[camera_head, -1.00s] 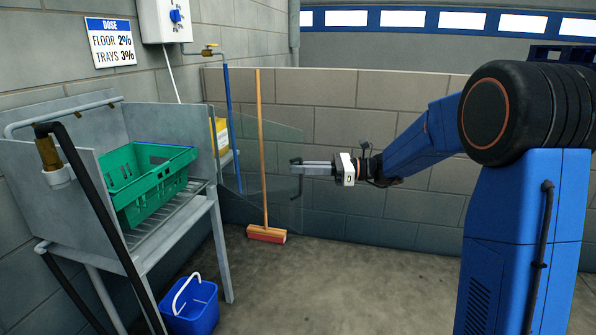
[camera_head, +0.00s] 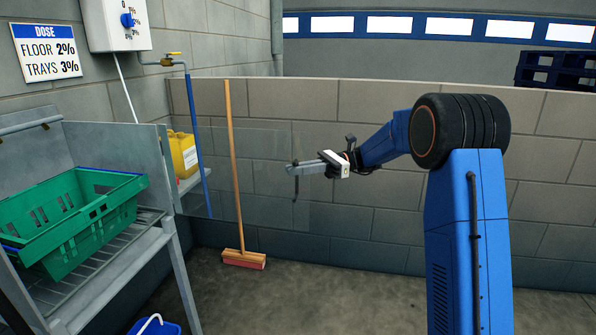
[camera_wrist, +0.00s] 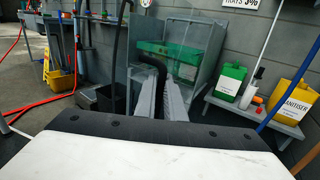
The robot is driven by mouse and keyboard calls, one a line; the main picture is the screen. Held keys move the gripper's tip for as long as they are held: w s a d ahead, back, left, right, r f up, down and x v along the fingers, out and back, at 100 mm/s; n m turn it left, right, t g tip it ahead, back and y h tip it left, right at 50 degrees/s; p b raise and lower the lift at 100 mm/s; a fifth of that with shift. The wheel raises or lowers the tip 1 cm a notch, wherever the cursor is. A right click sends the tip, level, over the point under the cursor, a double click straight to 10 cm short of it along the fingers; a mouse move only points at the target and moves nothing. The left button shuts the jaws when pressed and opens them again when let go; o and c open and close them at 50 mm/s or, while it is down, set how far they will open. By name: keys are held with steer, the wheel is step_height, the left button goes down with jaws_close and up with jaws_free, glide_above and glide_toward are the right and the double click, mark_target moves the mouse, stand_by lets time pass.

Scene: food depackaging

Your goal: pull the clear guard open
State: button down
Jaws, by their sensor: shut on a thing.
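The clear guard (camera_head: 262,160) is a see-through panel standing out from the right side of the metal wash stand (camera_head: 112,146), with the back wall visible through it. Its dark upright handle (camera_head: 295,187) is at the panel's right edge. My gripper (camera_head: 291,168) reaches in from the right and is shut on the handle. In the wrist view, the curved black handle (camera_wrist: 156,66) runs down between the two grey fingers (camera_wrist: 160,103). The lower part of the grip is hidden behind the wrist housing.
A green crate (camera_head: 105,222) sits in the stand. A broom (camera_head: 233,165) leans on the wall behind the guard. A yellow container (camera_head: 183,152) stands on a side shelf.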

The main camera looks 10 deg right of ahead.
steer(key=shift+w, duration=0.35)
steer(key=c, duration=2.1)
jaws_free()
